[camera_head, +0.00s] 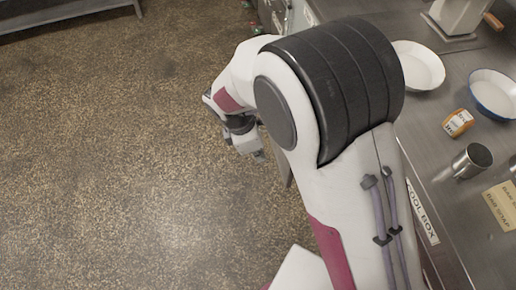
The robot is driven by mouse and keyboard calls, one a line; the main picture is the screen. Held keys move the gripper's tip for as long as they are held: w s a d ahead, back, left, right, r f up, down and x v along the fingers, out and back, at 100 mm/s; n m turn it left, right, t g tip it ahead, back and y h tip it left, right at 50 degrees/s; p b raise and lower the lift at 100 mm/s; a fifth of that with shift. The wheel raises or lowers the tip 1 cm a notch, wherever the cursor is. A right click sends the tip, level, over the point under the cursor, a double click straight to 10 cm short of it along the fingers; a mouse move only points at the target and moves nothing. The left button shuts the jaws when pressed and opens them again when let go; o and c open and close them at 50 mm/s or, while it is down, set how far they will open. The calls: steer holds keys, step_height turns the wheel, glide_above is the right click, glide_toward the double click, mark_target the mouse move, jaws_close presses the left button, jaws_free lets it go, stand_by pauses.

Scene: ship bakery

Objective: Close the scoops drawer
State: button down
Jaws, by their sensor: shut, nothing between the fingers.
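My gripper (250,147) shows in part below the wrist, over the floor to the left of the counter front. It is small and dark here; it looks shut, with nothing seen in it. My arm covers most of the counter front. I cannot make out the scoops drawer or its label. A thin grey edge shows just right of my gripper, beside the arm; I cannot tell what it belongs to.
The steel counter (448,160) holds two white bowls (418,66) (493,93), a small orange-and-white pack (458,122), a metal cup (471,161) and a cardboard sign (503,203). A "COOL BOX" label (422,212) marks the counter front. The speckled floor (120,160) at left is clear.

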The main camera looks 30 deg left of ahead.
steer(key=w+d+f, duration=0.4)
steer(key=f, duration=0.2)
stand_by(0.5)
steer(key=shift+f, duration=0.1)
steer(key=w+d, duration=1.9)
steer(key=shift+s, duration=0.1)
stand_by(0.4)
steer(key=shift+s+a, duration=0.55)
steer(key=shift+a, duration=0.1)
steer(key=s+a+v, duration=0.1)
steer(key=v, duration=0.9)
steer(key=shift+s+a, duration=0.25)
steer(key=shift+s, duration=0.05)
